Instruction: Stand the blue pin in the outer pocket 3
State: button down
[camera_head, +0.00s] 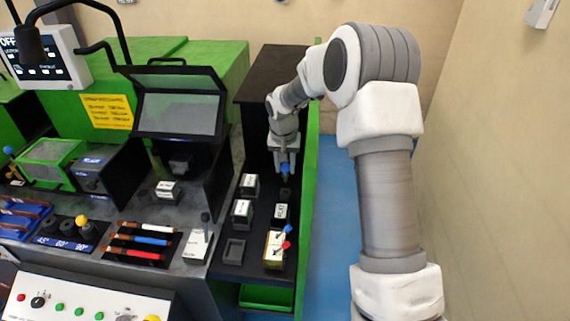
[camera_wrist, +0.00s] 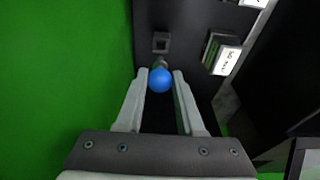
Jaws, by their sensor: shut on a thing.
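My gripper (camera_head: 284,166) is shut on the blue pin (camera_head: 285,169), seen at the far end of the dark side shelf in the head view. In the wrist view, the pin's round blue head (camera_wrist: 160,80) sits between the two fingers, and its shaft is mostly hidden beneath. A small grey square pocket (camera_wrist: 161,36) with a dark opening lies just ahead of the pin in the wrist view. I cannot tell whether the pin's tip touches anything, nor read which pocket number this is.
Several labelled blocks stand on the dark shelf (camera_head: 229,258), including one (camera_head: 241,212) at the left. A pale yellow block (camera_head: 273,249) holds red and blue pins nearer the front. A green panel (camera_wrist: 65,80) runs close along the left in the wrist view.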

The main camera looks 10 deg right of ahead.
aim_at(285, 177)
jog(key=shift+f+b, duration=0.8)
jog(key=shift+f, duration=0.65)
jog(key=shift+f+b, duration=1.55)
jog(key=shift+f, duration=0.3)
dwell(0.6)
jog(key=shift+c, duration=2.2)
grip_release()
jog(key=s+a+r+p, duration=0.1)
jog(key=s+r+p, duration=0.1)
jog(key=r, duration=1.5)
jog(key=shift+s, duration=0.65)
jog(key=shift+a, duration=0.1)
